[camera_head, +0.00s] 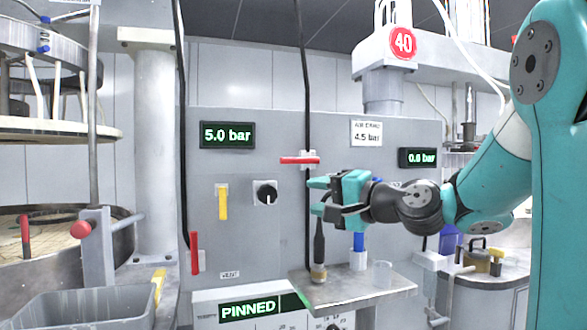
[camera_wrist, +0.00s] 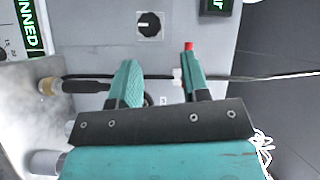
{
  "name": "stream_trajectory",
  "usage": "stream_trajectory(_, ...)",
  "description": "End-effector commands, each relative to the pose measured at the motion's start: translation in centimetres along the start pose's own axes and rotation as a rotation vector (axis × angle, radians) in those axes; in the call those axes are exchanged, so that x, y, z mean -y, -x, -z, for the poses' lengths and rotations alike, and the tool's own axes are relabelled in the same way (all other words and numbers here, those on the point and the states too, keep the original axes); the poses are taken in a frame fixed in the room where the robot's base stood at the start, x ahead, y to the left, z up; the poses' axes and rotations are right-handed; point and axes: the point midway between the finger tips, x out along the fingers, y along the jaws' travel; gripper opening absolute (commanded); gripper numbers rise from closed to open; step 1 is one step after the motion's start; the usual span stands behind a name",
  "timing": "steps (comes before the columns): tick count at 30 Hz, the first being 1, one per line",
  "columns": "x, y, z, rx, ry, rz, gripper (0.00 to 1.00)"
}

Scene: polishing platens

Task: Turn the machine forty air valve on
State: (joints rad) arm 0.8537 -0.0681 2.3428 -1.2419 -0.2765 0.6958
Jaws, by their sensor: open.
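A red lever (camera_head: 298,160) lies horizontal across a vertical black hose (camera_head: 307,90) on the grey panel, left of the red 40 sign (camera_head: 403,43). It looks like the air valve handle, but I see no legible label on it. My gripper (camera_head: 319,196) is open and empty, just below and right of the lever. In the wrist view, the fingers (camera_wrist: 160,72) stand apart with the hose passing behind them. The red lever's end (camera_wrist: 188,46) shows beside the tip of the right finger, which hides most of it. I cannot tell whether they touch.
A black knob (camera_head: 265,193), a yellow lever (camera_head: 223,203) and another red handle (camera_head: 196,254) are on the panel to the left. A metal shelf (camera_head: 350,289) with a hose fitting (camera_head: 318,272) juts out below my gripper. A blue handle (camera_head: 358,242) stands near it.

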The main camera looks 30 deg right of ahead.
Motion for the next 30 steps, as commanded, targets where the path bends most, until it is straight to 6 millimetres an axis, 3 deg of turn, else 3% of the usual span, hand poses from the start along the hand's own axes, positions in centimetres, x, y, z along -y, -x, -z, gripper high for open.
stream_trajectory(1,0.2,1.0,2.3,-0.070,-0.040,0.041,0.43)
stream_trajectory(3,0.9,2.1,4.4,-0.136,-0.083,0.093,0.43)
stream_trajectory(6,1.6,2.9,6.0,-0.184,-0.118,0.137,0.43)
stream_trajectory(10,2.1,2.3,6.6,-0.194,-0.127,0.152,0.43)
stream_trajectory(30,4.1,-11.4,9.2,-0.190,-0.124,0.148,0.43)
